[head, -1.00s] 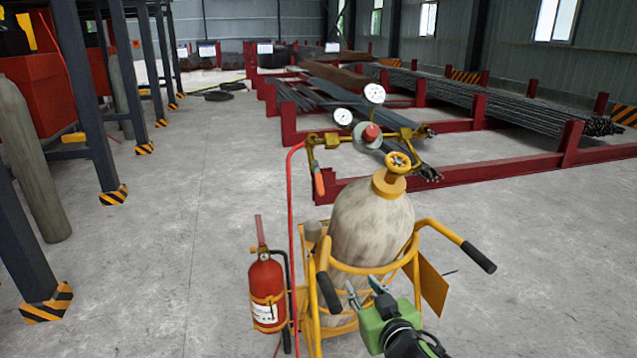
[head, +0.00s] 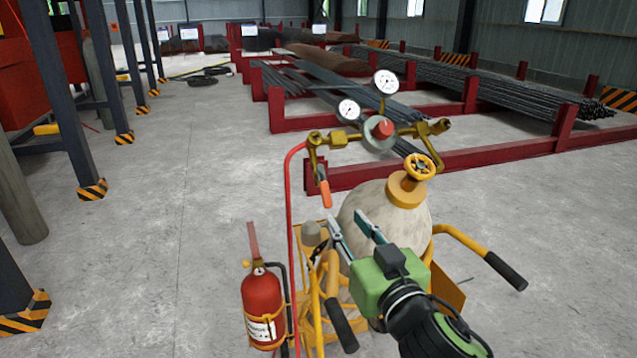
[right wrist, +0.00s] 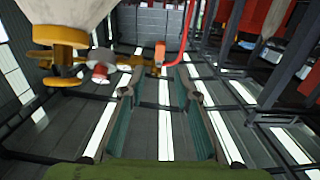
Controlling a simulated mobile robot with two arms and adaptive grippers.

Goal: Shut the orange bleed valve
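The orange bleed valve lever (head: 325,193) hangs down from the brass fitting at the left end of the regulator (head: 380,132), above the gas cylinder (head: 385,215). In the head view my right gripper (head: 347,219) is in front of the cylinder, a little below and right of the lever. Its two fingers are apart with nothing between them, and they do not appear to touch the lever. In the right wrist view the open fingers (right wrist: 157,92) point toward the regulator fittings, which appear upside down. My left gripper is not in view.
A yellow handwheel (head: 420,167) tops the cylinder. A red hose (head: 291,230) runs down at left of the lever. The yellow cart's black handles (head: 505,270) and a red fire extinguisher (head: 262,305) stand close by.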

